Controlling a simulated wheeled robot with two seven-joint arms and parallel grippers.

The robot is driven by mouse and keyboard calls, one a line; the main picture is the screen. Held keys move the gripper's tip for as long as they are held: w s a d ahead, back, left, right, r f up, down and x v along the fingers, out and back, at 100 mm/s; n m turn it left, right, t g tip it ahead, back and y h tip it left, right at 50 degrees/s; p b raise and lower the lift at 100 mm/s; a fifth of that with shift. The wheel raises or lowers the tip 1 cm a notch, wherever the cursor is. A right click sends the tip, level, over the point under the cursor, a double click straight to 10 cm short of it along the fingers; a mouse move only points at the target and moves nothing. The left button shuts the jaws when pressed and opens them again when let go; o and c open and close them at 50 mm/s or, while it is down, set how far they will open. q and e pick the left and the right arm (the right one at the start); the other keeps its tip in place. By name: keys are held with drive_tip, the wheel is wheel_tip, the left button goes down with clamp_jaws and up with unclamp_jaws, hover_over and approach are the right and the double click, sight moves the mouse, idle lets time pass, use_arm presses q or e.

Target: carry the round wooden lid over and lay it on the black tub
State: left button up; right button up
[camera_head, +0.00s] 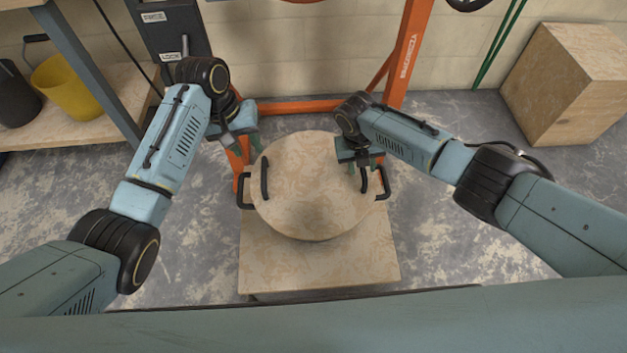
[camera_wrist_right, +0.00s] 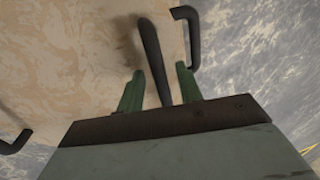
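The round wooden lid (camera_head: 314,190) lies level at the centre of the head view, above a square wooden board. It has a black bar handle (camera_head: 264,180) on its left and another black bar handle (camera_wrist_right: 150,50) on its right. Black bracket handles (camera_head: 243,191) (camera_wrist_right: 190,30) stick out beyond its rim on both sides; the black tub's body is hidden, apparently beneath the lid. My right gripper (camera_head: 364,172) is open, its green fingers astride the right bar handle with gaps on both sides. My left gripper (camera_head: 243,146) is open and empty, just behind the left bar handle.
The square wooden board (camera_head: 320,268) is bare in front of the lid. An orange frame (camera_head: 408,50) stands behind. A wooden crate (camera_head: 568,85) is at back right. A shelf at left holds a yellow bucket (camera_head: 70,88). Grey floor is clear on both sides.

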wheel_tip(320, 180, up, 11)
drive_tip(key=a, duration=0.2)
drive_tip(key=shift+f, duration=0.15)
idle(0.4)
